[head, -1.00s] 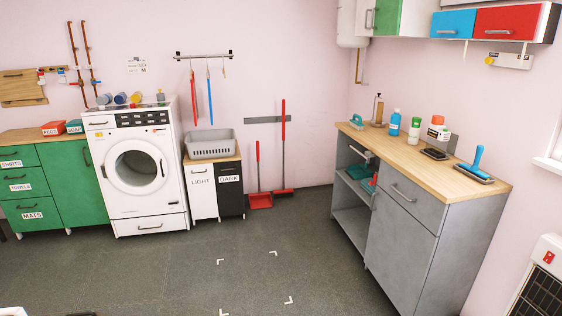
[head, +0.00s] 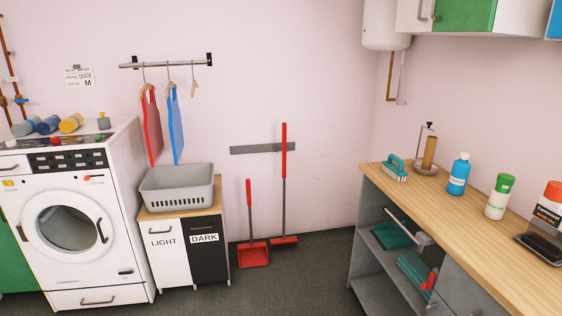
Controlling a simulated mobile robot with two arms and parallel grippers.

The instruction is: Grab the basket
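The basket (head: 180,199) is a grey plastic laundry basket with slotted sides. It sits upright on the wooden top of a small cabinet (head: 180,250) with a white LIGHT door and a black DARK door, left of centre in the head view. Its inside is mostly hidden by the front wall. Neither of my grippers shows in the head view.
A white washing machine (head: 70,215) stands left of the cabinet. A red dustpan (head: 253,254) and a red broom (head: 284,200) stand to its right. A grey counter (head: 440,210) with bottles runs along the right. Dark floor (head: 300,285) lies open between.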

